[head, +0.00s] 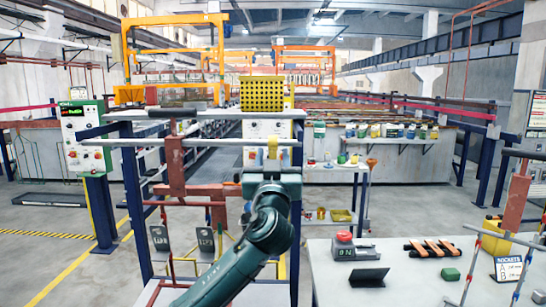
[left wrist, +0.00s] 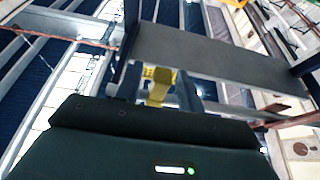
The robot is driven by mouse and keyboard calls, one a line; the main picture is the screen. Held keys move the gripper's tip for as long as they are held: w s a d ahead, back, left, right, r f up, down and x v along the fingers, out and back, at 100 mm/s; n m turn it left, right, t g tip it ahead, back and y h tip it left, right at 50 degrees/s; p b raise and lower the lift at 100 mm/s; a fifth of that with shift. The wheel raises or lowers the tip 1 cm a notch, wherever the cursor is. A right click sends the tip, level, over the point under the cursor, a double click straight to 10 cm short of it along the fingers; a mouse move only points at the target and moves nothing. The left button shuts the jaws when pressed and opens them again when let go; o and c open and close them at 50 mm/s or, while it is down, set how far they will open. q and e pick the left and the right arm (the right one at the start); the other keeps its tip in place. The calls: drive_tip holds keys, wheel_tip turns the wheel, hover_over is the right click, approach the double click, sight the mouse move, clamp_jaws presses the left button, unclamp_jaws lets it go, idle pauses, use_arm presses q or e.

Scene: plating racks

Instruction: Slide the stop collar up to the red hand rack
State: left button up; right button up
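The red hand rack (head: 176,165) hangs on a grey horizontal rail (head: 225,142), left of centre in the head view. A small yellow piece, which looks like the stop collar (head: 272,148), is on this rail to the right of the rack, with a clear stretch of rail between them. My left gripper (head: 272,161) is at the collar. In the left wrist view the yellow collar (left wrist: 160,86) stands between my two grey fingers (left wrist: 158,92), with narrow gaps that suggest they are open around it. My right gripper is not in view.
A white table (head: 395,245) at the lower right holds a red button, a dark tablet and a green block. Another red rack (head: 517,195) stands at the right edge. Dark plates (head: 205,240) hang below the rail.

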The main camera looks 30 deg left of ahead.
use_arm(q)
drive_tip(key=shift+c, duration=0.6)
clamp_jaws()
